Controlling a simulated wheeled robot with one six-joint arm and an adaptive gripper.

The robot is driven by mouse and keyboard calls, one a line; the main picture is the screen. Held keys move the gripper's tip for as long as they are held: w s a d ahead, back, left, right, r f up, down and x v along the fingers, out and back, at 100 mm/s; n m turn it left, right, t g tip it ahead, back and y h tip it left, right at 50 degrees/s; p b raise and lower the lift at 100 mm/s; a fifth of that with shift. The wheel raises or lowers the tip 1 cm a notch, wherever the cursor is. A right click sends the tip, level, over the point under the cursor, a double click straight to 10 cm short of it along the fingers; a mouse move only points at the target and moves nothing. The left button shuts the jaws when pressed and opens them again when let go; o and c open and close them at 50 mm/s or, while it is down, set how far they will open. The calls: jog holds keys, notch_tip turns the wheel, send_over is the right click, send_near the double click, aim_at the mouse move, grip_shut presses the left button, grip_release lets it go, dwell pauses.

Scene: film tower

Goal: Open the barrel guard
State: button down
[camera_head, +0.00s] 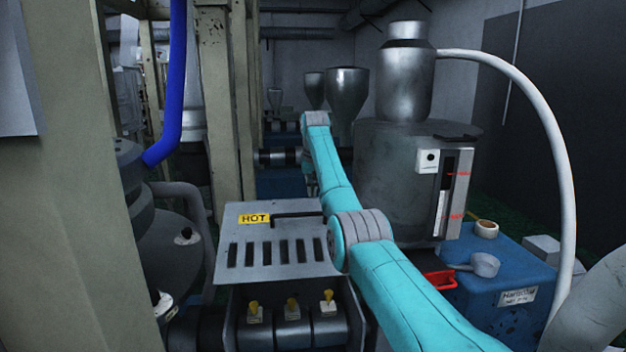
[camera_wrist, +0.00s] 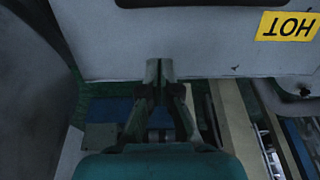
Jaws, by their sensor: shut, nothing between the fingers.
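The barrel guard (camera_head: 300,257) is a grey metal panel with a row of dark slots, a yellow HOT label (camera_head: 254,218) and a black bar handle (camera_head: 290,216). It sits above the barrel (camera_head: 292,335), whose yellow-topped fittings show below the guard's near edge. In the wrist view the guard's plate (camera_wrist: 200,50) fills the upper part, with the label upside down. My gripper (camera_wrist: 152,70) is shut and empty, its fingertips overlapping the guard's edge, away from the handle. I cannot tell whether they touch it. In the head view my gripper is hidden.
My arm crosses the head view beside the guard. A steel hopper (camera_head: 395,185) with a white hose (camera_head: 540,115) stands right, above a blue base (camera_head: 510,265) with a scoop (camera_head: 485,265) and tape roll (camera_head: 486,229). A beige post (camera_head: 70,180) and blue hose (camera_head: 176,90) stand left.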

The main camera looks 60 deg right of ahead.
aim_at(313, 224)
jog(key=shift+x, duration=1.05)
jog(key=shift+s+a+f, duration=0.4)
jog(key=shift+s+a, duration=0.15)
jog(key=shift+a, duration=0.15)
jog(key=shift+s+a+f, duration=0.45)
jog(key=shift+s+a, duration=0.15)
jog(key=shift+a, duration=0.1)
